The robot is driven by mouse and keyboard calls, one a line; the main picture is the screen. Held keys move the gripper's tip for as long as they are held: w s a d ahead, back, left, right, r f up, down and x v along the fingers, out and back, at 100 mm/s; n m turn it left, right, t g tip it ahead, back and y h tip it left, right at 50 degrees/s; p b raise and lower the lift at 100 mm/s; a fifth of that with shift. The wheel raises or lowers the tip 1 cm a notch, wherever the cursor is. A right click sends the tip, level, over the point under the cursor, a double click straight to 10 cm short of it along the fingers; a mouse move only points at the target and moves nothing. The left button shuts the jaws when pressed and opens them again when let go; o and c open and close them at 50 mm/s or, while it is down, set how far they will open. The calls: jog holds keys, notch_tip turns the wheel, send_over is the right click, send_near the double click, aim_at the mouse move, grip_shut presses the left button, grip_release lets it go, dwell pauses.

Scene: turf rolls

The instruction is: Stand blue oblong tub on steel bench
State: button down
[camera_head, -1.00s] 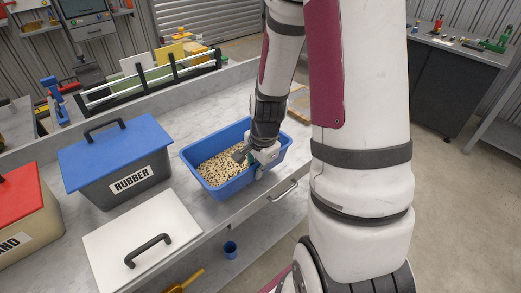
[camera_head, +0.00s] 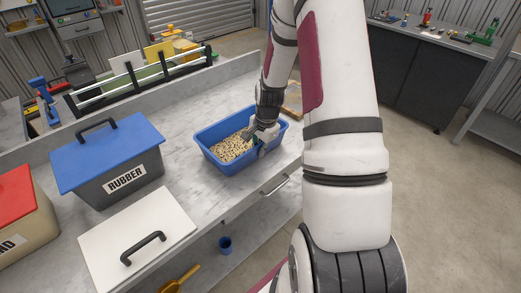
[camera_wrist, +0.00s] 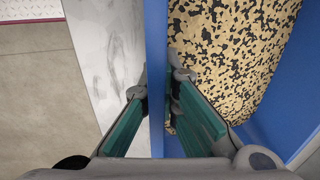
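The blue oblong tub (camera_head: 232,168) is upright over the steel bench (camera_head: 190,205), right of the grey bin. I cannot tell whether its base touches the bench top. It holds beige-and-black speckled granules (camera_head: 229,149). My gripper (camera_head: 258,143) is at the tub's right part, pointing down. In the wrist view my gripper's green-padded fingers (camera_wrist: 157,93) straddle the tub's blue wall (camera_wrist: 156,45), one outside and one inside, closed on it near the tips. The bench's pale top shows left of the wall there. The far end of the tub is partly hidden by my wrist.
A grey bin (camera_head: 88,195) labelled RUBBER with a blue lid stands left. A white lid (camera_head: 110,225) with a black handle lies in front of it. A tan, red-lidded bin (camera_head: 25,230) is farther left. A rack (camera_head: 140,82) stands behind. Bare bench lies around the tub.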

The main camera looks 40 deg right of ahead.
jog(key=shift+f, duration=0.1)
jog(key=c, duration=1.8)
grip_release()
